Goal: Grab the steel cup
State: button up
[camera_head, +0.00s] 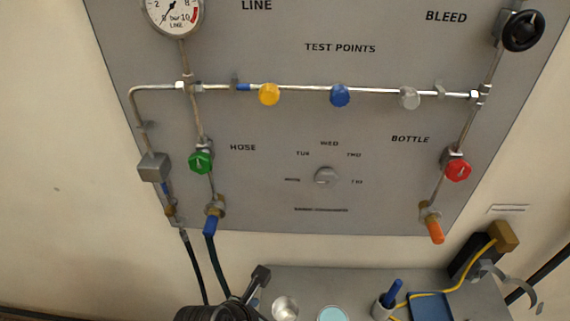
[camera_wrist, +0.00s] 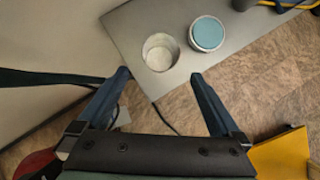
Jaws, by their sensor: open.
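The steel cup (camera_wrist: 160,52) stands upright on the grey shelf (camera_wrist: 128,28), close to its edge, in the wrist view. Its round open mouth shows a pale inside. It also shows at the bottom of the head view (camera_head: 285,308), partly cut off by the frame. My gripper (camera_wrist: 160,75) is open, with its two blue-grey fingers spread apart. In the wrist picture the fingertips lie to either side of the cup's near rim, with nothing held between them. I cannot tell the height of the fingertips against the cup.
A teal-topped round container (camera_wrist: 207,33) stands close to the right of the cup. Farther right on the shelf are a grey holder (camera_head: 383,308) with a blue item, a blue tray (camera_head: 430,306) and a yellow cable (camera_head: 455,287). The upright panel (camera_head: 270,205) rises behind.

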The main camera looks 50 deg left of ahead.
aim_at(291, 312)
jog(key=x, duration=1)
jog(key=shift+f+b, duration=0.15)
jog(key=shift+b, duration=0.15)
